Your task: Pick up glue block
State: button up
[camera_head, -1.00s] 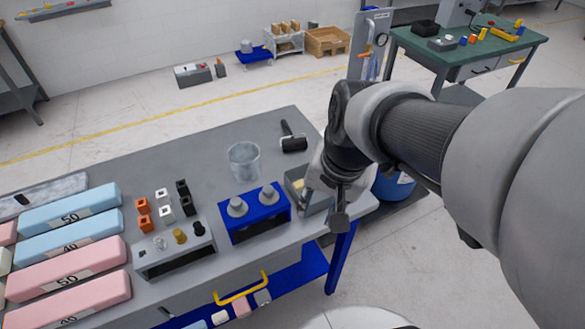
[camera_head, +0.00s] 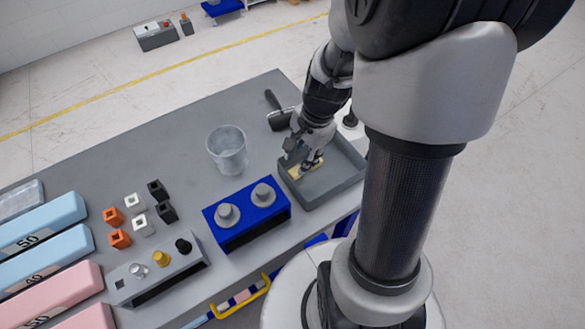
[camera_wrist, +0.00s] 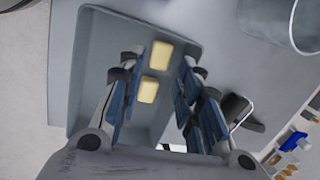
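Two pale yellow glue blocks lie in a grey tray (camera_head: 345,178). In the wrist view the tray (camera_wrist: 88,75) holds one glue block (camera_wrist: 161,55) farther from my gripper and another glue block (camera_wrist: 148,89) nearer. In the head view a yellow glue block (camera_head: 297,174) shows at the left side of the tray, partly hidden by my gripper. My gripper (camera_head: 309,164) points down over the tray. In the wrist view my gripper (camera_wrist: 155,85) is open, and its blue-padded fingers stand on either side of the blocks. I cannot tell how far above them the fingertips are.
A blue stand (camera_head: 247,215) with two grey knobs is left of the tray. A clear beaker (camera_head: 228,150) and a black roller (camera_head: 281,118) stand behind. Small cubes, a grey holder (camera_head: 160,275) and foam blocks fill the left side of the table.

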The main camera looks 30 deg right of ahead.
aim_at(295, 175)
jog(key=f+b, duration=0.1)
jog(key=f, duration=0.1)
jog(key=f+b, duration=0.1)
jog(key=f, duration=0.1)
jog(key=w+f+b, duration=0.1)
jog(key=f, duration=0.1)
jog(key=shift+a+f, duration=0.25)
jog(key=shift+f, duration=0.15)
jog(key=shift+r, duration=0.1)
jog(key=shift+c, duration=0.3)
jog(key=c, duration=0.5)
